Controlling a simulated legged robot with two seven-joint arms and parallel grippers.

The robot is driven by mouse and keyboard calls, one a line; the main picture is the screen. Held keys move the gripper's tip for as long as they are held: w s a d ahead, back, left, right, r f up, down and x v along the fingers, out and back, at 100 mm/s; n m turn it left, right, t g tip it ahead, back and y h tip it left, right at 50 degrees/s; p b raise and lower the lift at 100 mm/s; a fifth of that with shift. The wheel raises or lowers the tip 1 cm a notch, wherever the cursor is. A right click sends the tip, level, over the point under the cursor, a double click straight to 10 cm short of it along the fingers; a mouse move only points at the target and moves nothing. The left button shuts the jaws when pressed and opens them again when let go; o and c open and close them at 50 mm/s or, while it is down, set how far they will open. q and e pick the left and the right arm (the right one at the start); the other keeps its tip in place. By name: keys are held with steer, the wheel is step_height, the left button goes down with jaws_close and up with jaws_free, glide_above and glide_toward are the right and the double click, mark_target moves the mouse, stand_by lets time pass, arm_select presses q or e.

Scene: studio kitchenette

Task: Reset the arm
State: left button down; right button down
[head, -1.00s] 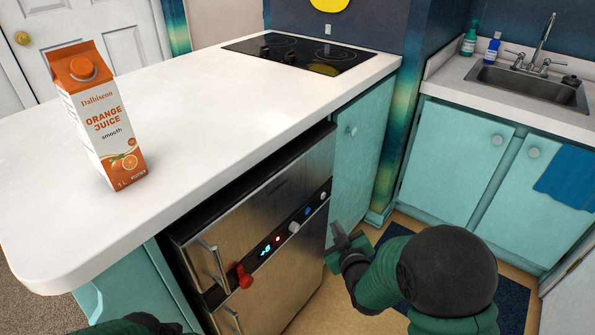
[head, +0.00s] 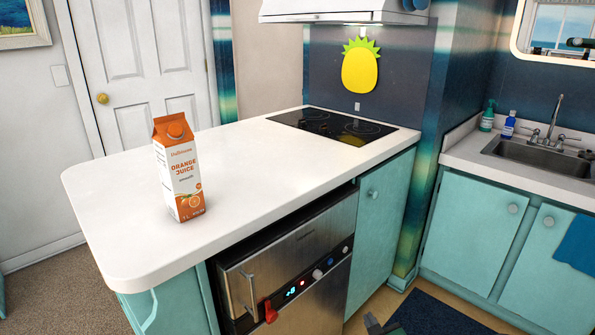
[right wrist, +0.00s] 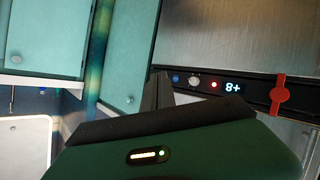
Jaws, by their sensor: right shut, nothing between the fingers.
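My right gripper (head: 371,321) just shows at the bottom edge of the head view, in front of the oven-like appliance and low over the floor. In the right wrist view its fingers (right wrist: 157,92) are together and hold nothing. They point toward the steel appliance front and the teal cabinet, apart from both as far as I can tell. Most of my right arm is below the head view. My left gripper is out of view.
An orange juice carton (head: 180,170) stands upright on the white counter (head: 120,205). A steel appliance (head: 325,240) with a red handle (head: 270,312) sits under it. A black cooktop (head: 330,127) is at the counter's far end, and a sink (head: 535,150) is at right.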

steer(key=s+r+m+g+p, duration=0.2)
steer(key=s+r+g+p, duration=0.3)
steer(key=s+r+p, duration=0.6)
steer(key=s+d+r+m+g+p, duration=0.1)
steer(key=s+r+m+g+p, duration=0.2)
steer(key=s+r+p, duration=0.9)
step_height(320, 180, up, 5)
steer(key=g+p, duration=0.2)
steer(key=p, duration=0.5)
steer(key=shift+s+d+r+p, duration=0.15)
steer(key=shift+s+d+p, duration=0.15)
steer(key=shift+p, duration=0.05)
